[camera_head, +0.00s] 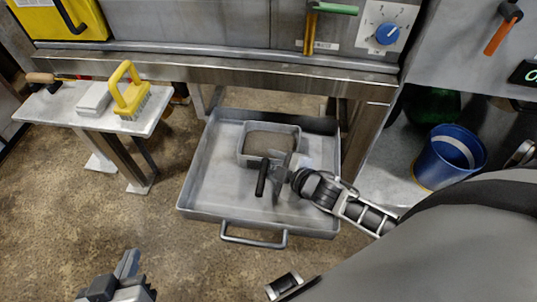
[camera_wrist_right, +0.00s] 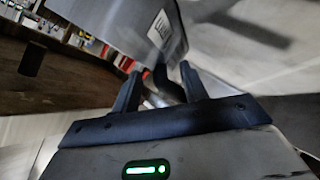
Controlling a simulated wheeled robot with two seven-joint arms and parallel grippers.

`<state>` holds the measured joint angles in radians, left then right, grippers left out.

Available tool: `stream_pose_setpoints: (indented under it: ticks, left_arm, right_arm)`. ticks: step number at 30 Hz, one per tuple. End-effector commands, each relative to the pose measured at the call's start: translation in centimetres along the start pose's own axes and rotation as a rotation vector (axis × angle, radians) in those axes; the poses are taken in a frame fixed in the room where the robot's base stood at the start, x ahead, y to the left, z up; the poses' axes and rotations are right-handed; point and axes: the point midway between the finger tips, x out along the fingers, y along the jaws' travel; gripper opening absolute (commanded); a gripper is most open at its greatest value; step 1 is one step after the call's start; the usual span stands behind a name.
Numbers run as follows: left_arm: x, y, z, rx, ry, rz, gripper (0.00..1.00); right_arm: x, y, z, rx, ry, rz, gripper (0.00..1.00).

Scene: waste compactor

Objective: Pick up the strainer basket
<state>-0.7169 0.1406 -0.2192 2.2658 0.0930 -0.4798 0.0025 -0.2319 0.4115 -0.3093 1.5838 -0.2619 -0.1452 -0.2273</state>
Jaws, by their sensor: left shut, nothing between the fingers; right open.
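The strainer basket (camera_head: 250,160) is a small grey rectangular box with a brownish inside, sitting in the large metal tray (camera_head: 205,185). A black bar (camera_head: 261,177) shows just in front of it. My right gripper (camera_head: 272,178) is beside the basket's near side and partly hides it. In the right wrist view a dark curved part (camera_wrist_right: 168,85) shows between the open fingers (camera_wrist_right: 158,90), below a grey labelled surface (camera_wrist_right: 120,25). I cannot tell whether the fingers touch it. My left gripper (camera_head: 128,268) is shut and empty, over the floor at the lower left.
The tray has a front handle (camera_head: 253,240) and stands under the machine's metal ledge (camera_head: 230,75). A side bench (camera_head: 60,108) at the left holds a yellow-handled brush (camera_head: 130,95). A blue bucket (camera_head: 448,158) stands at the right.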

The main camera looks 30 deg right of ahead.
Motion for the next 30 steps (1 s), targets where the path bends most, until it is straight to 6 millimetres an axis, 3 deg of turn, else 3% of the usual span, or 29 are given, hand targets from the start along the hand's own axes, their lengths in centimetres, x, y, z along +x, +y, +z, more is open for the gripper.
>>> stream_pose_setpoints:
  ticks: [3,10,11,15,30]
  left_arm:
    - [0.04,0.02,0.14,0.003,0.002,0.002,0.0]
    - [-0.14,0.09,-0.15,0.004,0.007,0.003,0.0]
    - [-0.15,0.1,-0.17,0.004,0.007,0.003,0.0]
    - [-0.15,0.11,-0.18,0.004,0.007,0.004,0.0]
    - [-0.09,0.09,0.11,0.004,0.0,0.003,0.0]
  right_arm:
    - [1.1,-0.04,0.02,0.0,0.0,0.0,0.43]
    - [1.19,-0.03,-0.02,0.001,-0.001,-0.001,0.43]
    - [1.19,-0.03,-0.02,0.001,-0.001,-0.001,0.38]
    - [1.17,-0.02,-0.02,0.001,0.0,-0.001,0.0]
    - [1.12,-0.07,-0.18,0.009,0.003,-0.002,0.0]
